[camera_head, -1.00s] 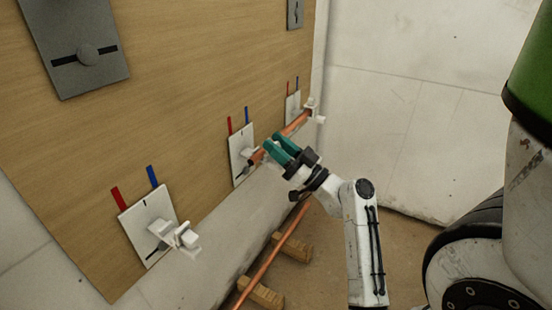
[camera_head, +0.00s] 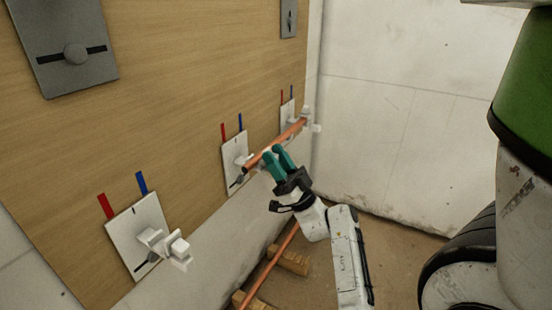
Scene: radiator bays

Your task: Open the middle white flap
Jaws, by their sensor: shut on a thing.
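The middle white plate (camera_head: 232,150) is on the wooden panel, with a white bracket beside it. A copper pipe (camera_head: 256,160) runs from this bracket to the far bracket. A small white part, the middle flap (camera_head: 266,157), shows at my fingertips, partly hidden by them. My gripper (camera_head: 273,154), with teal fingers, is shut on this flap, close in front of the pipe. The fingers hide where they grip and how far the flap is turned.
A near white plate (camera_head: 125,245) with an empty-looking bracket (camera_head: 178,248) is at lower left. The far white bracket (camera_head: 307,120) is near the corner. Wooden blocks (camera_head: 290,260) and another copper pipe (camera_head: 272,265) lie on the floor. The right wall (camera_head: 410,120) is bare.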

